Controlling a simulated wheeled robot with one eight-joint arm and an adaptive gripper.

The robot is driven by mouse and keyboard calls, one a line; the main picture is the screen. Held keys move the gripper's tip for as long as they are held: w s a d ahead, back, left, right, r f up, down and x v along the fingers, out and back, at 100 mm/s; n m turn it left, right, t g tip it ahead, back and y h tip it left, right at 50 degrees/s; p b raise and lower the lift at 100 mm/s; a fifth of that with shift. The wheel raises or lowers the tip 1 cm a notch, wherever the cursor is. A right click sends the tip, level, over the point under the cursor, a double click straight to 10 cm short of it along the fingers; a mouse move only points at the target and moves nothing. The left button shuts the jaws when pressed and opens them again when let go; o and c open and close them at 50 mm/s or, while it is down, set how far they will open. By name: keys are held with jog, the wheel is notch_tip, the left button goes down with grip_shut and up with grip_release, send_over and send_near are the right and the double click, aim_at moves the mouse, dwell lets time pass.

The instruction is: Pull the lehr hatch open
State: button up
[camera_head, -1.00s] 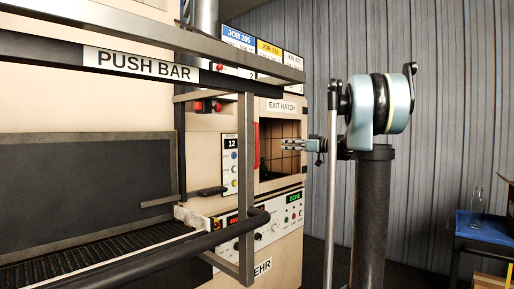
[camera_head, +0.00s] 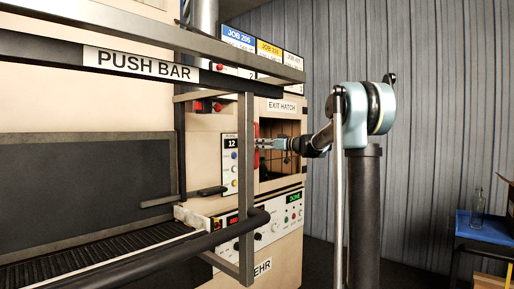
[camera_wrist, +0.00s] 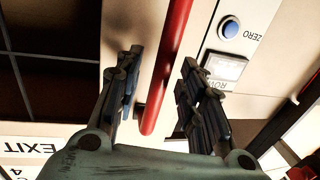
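The exit hatch (camera_head: 282,150) is a dark gridded pane in a pale frame on the lehr's front, under an "EXIT HATCH" label (camera_head: 282,106); it looks closed. Its red bar handle (camera_wrist: 172,60) runs upright along the hatch's left side in the head view and crosses the wrist view at a slant. My gripper (camera_head: 258,144) reaches the handle from the right. In the wrist view my gripper (camera_wrist: 158,88) is open, with one finger on each side of the red bar and gaps between. Contact is not visible.
A control panel (camera_head: 230,160) with buttons sits just left of the handle. A push bar frame (camera_head: 246,190) stands in front of the machine. A lower panel (camera_head: 285,212) lies below the hatch. A blue table with a glass bottle (camera_head: 478,205) stands far right.

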jog(key=shift+x, duration=1.1)
grip_shut()
jog(key=shift+s, duration=0.1)
